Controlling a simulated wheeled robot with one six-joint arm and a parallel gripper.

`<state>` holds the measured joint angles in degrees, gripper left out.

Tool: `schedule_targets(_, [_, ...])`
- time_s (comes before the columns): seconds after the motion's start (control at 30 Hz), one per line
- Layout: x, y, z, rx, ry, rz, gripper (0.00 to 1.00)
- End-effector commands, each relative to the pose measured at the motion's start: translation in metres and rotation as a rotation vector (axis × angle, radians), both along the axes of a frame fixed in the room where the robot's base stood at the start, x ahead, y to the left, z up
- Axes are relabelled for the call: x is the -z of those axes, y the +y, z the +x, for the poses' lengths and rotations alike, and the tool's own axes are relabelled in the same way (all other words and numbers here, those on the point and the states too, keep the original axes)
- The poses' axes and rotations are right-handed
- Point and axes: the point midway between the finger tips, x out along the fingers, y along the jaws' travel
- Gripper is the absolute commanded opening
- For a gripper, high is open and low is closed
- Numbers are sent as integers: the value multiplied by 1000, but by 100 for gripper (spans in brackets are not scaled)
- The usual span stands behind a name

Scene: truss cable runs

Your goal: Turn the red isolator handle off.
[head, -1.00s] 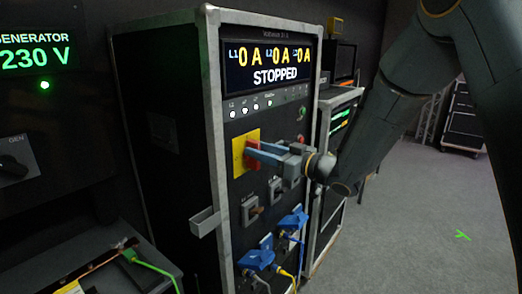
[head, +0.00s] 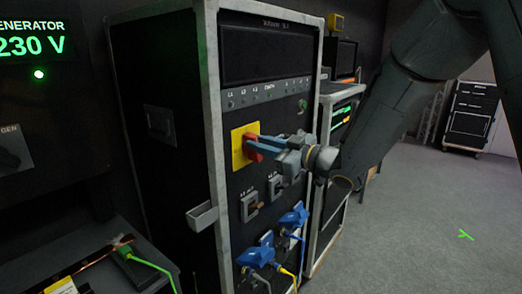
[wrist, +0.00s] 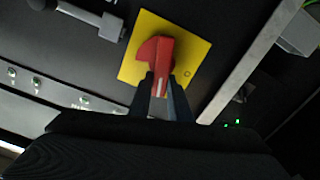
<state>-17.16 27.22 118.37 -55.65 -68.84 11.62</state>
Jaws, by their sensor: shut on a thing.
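The red isolator handle (head: 254,148) sits on a yellow plate (head: 237,151) on the front of the black rack cabinet (head: 228,203). My gripper (head: 256,141) reaches in from the right with its blue fingers on the handle. In the wrist view the red handle (wrist: 163,58) stands out from the yellow plate (wrist: 191,42), and the fingertips of my gripper (wrist: 162,83) are closed on its end. A small mark shows on the plate beside the handle. The cabinet's display (head: 268,52) is dark and its row of indicator lamps (head: 255,97) is unlit.
Blue plugs (head: 293,217) with cables stick out below the handle. Two smaller switches (head: 251,205) sit between. A grey bracket (head: 202,217) juts from the cabinet's front left edge. A generator panel (head: 32,47) reads 230 V at left. Open floor (head: 430,215) lies at right.

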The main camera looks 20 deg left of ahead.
Motion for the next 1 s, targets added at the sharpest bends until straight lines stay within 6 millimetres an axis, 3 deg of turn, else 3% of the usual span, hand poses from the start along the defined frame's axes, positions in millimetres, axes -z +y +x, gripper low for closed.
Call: schedule_targets(1.0, [18, 6, -13, 0, -891, -365, 0])
